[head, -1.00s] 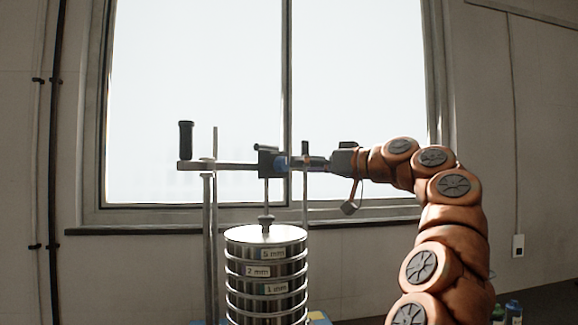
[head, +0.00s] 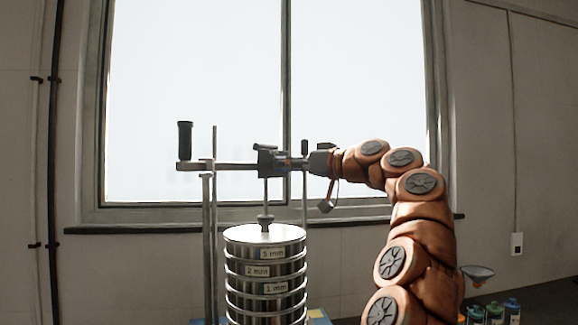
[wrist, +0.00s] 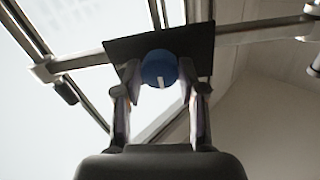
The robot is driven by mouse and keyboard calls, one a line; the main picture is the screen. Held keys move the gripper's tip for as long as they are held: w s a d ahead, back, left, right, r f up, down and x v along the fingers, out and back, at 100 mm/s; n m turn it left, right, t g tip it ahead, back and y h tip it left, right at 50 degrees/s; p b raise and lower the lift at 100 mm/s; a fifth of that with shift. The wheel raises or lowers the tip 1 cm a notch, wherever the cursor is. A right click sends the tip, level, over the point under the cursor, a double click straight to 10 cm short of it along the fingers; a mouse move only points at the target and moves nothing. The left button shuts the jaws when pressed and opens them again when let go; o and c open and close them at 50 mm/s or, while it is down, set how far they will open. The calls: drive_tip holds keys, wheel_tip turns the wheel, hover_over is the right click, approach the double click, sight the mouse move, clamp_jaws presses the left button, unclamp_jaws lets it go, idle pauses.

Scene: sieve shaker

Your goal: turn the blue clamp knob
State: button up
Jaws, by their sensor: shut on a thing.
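The blue clamp knob (wrist: 159,66) is a round cap with a white mark, which points down in the wrist view. It sits on the dark clamp block (wrist: 195,45) on the horizontal crossbar. In the head view the block (head: 266,160) is above the sieve stack, and the knob is mostly hidden by my fingers. My gripper (wrist: 161,85) reaches the knob from the right in the head view (head: 290,163), with one finger on each side of it. It is shut on the knob.
The crossbar (head: 230,167) runs left to a post and a black handle (head: 185,140). Several bottles (head: 494,313) and a funnel (head: 478,271) stand at lower right.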

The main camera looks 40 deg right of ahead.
drive_tip(key=c, duration=0.5)
drive_tip(key=shift+o, duration=0.2)
drive_tip(key=shift+r+m+p, duration=0.15)
drive_tip(key=shift+m+p, duration=0.15)
drive_tip(key=shift+p, duration=0.05)
drive_tip(key=shift+m+g+y+p, duration=0.3)
drive_tip(key=shift+m+p, duration=7.15)
drive_tip(key=shift+m, duration=0.95)
